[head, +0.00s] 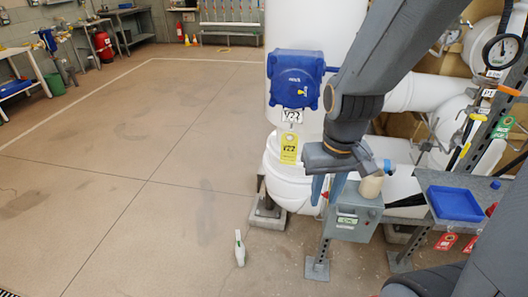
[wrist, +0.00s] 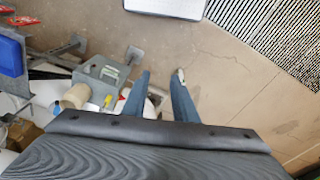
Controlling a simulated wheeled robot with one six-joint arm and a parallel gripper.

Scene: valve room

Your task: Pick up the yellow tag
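The yellow tag (head: 289,148) reads V22. In the head view it hangs upright in front of the white tank, below a white plate (head: 291,116) and the blue valve housing (head: 297,80). My gripper (head: 328,190) is to the right of the tag and lower in the picture, with its blue fingers pointing down. The fingers are apart with nothing held between them; in the wrist view the open gripper (wrist: 162,80) shows a clear gap. I cannot make out the tag in the wrist view.
A grey box (head: 355,212) on a post and a beige-capped bottle (head: 371,185) stand close beside my gripper. A blue tray (head: 454,203) is at the right. A small white object (head: 239,248) stands on the floor. The floor at the left is open.

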